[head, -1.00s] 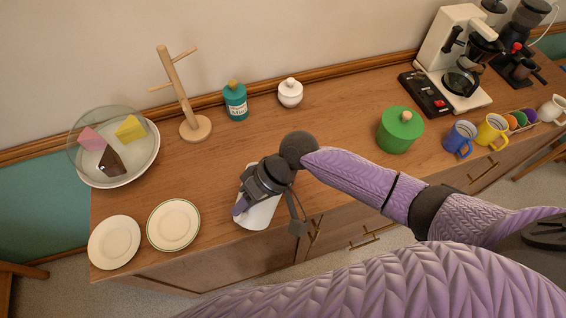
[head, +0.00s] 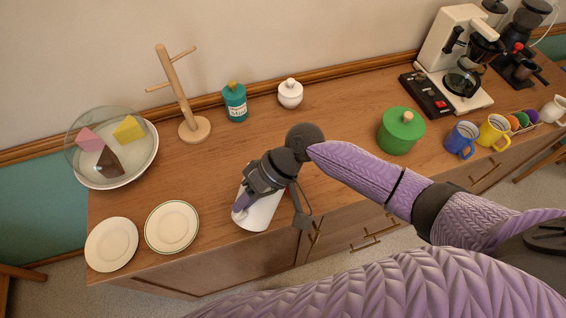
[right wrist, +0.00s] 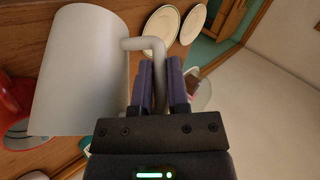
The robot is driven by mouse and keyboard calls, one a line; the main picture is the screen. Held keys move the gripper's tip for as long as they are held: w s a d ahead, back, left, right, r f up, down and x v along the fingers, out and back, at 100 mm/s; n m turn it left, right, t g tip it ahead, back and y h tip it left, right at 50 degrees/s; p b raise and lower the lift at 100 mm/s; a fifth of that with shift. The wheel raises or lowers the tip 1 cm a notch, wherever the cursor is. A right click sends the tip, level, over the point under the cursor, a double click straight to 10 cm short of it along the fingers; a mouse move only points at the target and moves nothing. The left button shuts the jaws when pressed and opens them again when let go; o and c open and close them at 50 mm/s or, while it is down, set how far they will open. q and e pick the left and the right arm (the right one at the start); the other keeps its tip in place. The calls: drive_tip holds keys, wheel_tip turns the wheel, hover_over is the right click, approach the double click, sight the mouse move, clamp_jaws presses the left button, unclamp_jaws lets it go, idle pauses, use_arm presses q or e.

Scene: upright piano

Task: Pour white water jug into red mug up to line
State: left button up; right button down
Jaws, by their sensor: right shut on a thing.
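The white water jug (head: 262,214) is near the counter's front edge in the head view, partly covered by my right gripper (head: 242,205). In the right wrist view the jug (right wrist: 80,75) fills the left side, and my right gripper (right wrist: 160,80) is shut on its handle (right wrist: 150,44). The jug's opening and any water inside are hidden. A red thing, probably the red mug (right wrist: 14,95), shows at the left edge of the wrist view, partly behind the jug. My left gripper is out of view.
Two plates (head: 111,245) (head: 172,228) and a covered cake dish (head: 152,165) stand left. A wooden mug tree (head: 195,129), teal bottle (head: 235,103) and sugar bowl (head: 290,94) stand behind. A green pot (head: 401,131), blue mug (head: 461,140) and yellow mug (head: 493,131) stand right.

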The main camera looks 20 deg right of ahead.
drive_tip(key=shift+w+d+r+g+y, duration=0.15)
drive_tip(key=shift+w+d+r+y, duration=0.05)
drive_tip(key=shift+r+y, duration=0.15)
drive_tip(key=shift+w+d+r+g+y, duration=0.15)
drive_tip(key=shift+r+y, duration=0.1)
drive_tip(key=shift+r, duration=0.1)
idle(1.3)
